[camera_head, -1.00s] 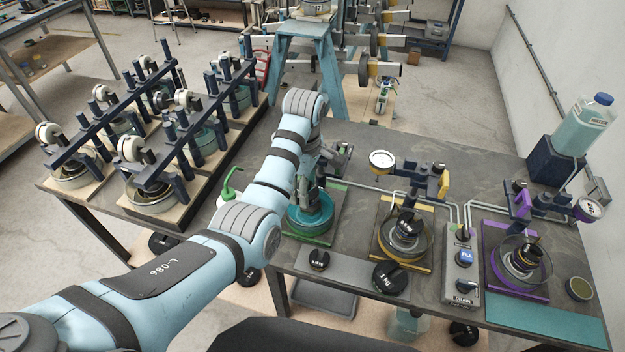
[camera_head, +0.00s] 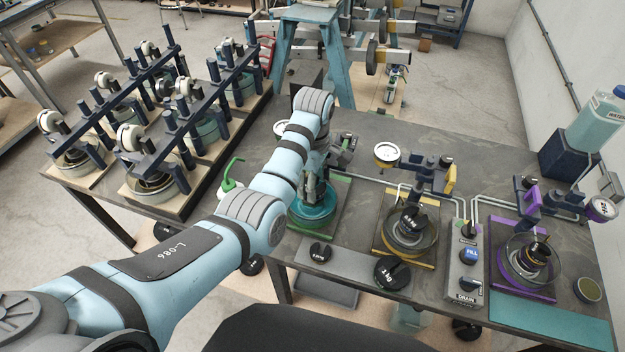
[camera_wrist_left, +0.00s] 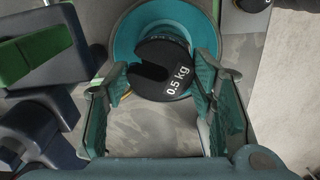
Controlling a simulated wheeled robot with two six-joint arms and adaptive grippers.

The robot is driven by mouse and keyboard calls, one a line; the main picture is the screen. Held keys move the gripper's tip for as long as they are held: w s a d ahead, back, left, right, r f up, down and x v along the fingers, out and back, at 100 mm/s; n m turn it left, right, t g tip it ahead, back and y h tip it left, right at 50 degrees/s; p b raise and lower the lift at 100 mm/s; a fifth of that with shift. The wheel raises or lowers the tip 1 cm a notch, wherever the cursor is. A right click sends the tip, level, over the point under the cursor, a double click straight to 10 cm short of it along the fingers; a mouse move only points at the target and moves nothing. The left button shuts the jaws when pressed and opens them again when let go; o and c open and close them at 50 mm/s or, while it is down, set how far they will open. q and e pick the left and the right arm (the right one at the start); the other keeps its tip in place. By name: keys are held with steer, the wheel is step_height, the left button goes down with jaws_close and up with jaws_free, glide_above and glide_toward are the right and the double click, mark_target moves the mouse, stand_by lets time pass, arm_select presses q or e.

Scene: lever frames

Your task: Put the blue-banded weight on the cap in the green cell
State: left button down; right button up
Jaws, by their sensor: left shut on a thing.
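In the left wrist view my left gripper (camera_wrist_left: 165,88) is shut on a black slotted weight (camera_wrist_left: 165,72) marked 0.5 kg. The weight lies between its fingertips, over the teal dish (camera_wrist_left: 124,40). I cannot make out a blue band on it. The cap in the green cell is hidden under the weight and gripper. Whether the weight touches it I cannot tell. My right gripper is not in view.
Two black weights, a smaller one (camera_head: 320,252) and a 1 kg one (camera_head: 391,272), lie at the table's front. The yellow cell (camera_head: 428,263) and purple cell (camera_head: 540,296) stand to the right, with a fill/drain box (camera_head: 467,270) between. A green-spouted bottle (camera_head: 229,184) is left of the arm.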

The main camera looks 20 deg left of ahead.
arm_select(q)
steer(key=shift+s+r, duration=0.1)
steer(key=shift+s, duration=0.05)
steer(key=shift+s+a+f, duration=0.1)
steer(key=shift+f, duration=0.1)
steer(key=shift+f, duration=0.25)
steer(key=c, duration=0.6)
jaws_free()
steer(key=shift+s, duration=0.1)
steer(key=o, duration=0.4)
